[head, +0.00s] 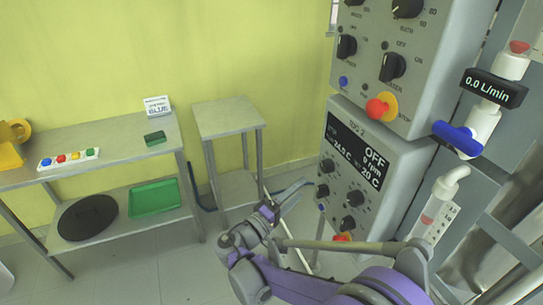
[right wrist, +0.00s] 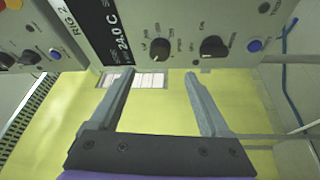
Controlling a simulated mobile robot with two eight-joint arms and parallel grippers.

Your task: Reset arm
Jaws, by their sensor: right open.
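My right gripper (head: 290,190) is in front of the lower grey control box (head: 375,175), at its left side, with my purple arm reaching in from the lower right. In the right wrist view, its two fingers (right wrist: 160,98) are apart with nothing between them. The box's panel with dark knobs (right wrist: 212,46) and blue buttons shows beyond the fingertips. My left gripper does not show in either view.
An upper control box (head: 415,50) has a red stop button (head: 376,109). A blue-handled valve (head: 458,138) is at right. A steel table (head: 120,135) and a small empty stand (head: 225,115) are at left. Floor between them and the box is clear.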

